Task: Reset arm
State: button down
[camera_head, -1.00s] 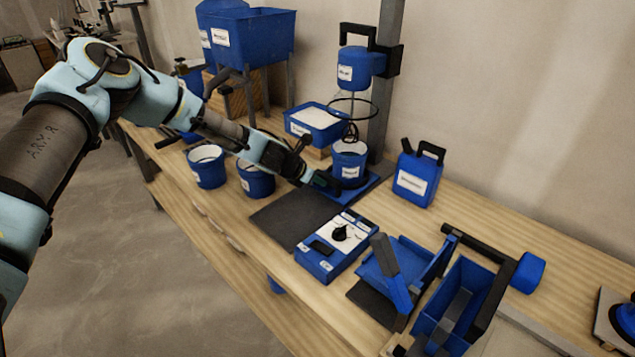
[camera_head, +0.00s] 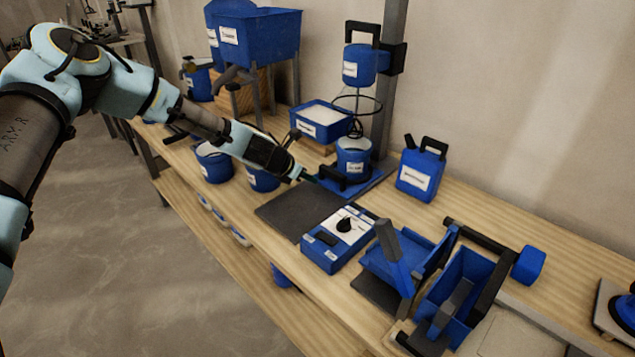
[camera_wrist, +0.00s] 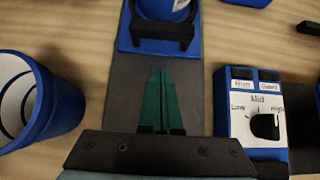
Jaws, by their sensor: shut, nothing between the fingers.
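My gripper (camera_head: 308,178) is at the end of my arm, above the bench, near the front of the mixing stand. In the wrist view its green fingers (camera_wrist: 161,100) lie together, shut and empty, over the dark mat (camera_wrist: 125,95). The mat also shows in the head view (camera_head: 290,212). The blue bucket (camera_head: 354,160) stands upright on the blue stand base (camera_head: 365,183), just beyond my fingertips. The fingers look apart from the bucket's black handle (camera_wrist: 160,32).
The control box (camera_head: 338,240) with its dial is right of the mat. Two blue buckets stand under my forearm; one shows in the wrist view (camera_wrist: 45,100).

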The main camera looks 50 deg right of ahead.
jog(key=v, duration=0.7)
jog(key=shift+b, duration=0.45)
jog(key=shift+a, duration=0.1)
jog(key=w+a+r+m+t+y+p, duration=0.1)
jog(key=w+a+r+m+y, duration=0.2)
jog(key=a, duration=0.6)
jog(key=w+a+r+m, duration=0.25)
jog(key=a+m, duration=0.25)
jog(key=a, duration=0.5)
jog(key=w+a+r+m+t+y+p, duration=0.15)
jog(key=w+a+m, duration=0.25)
jog(key=a, duration=0.5)
jog(key=s+a+r+m+y, duration=0.1)
jog(key=s+a+r+m, duration=0.1)
jog(key=a, duration=0.7)
jog(key=s+a+r+m+y, duration=0.2)
jog(key=a+r, duration=0.2)
jog(key=a, duration=0.6)
jog(key=s+a+r+m+y+p, duration=0.1)
jog(key=s+a+r+m, duration=0.1)
jog(key=a, duration=0.7)
jog(key=shift+s+a+r+m, duration=0.3)
jog(key=shift+s+r, duration=0.1)
jog(key=shift+r, duration=0.5)
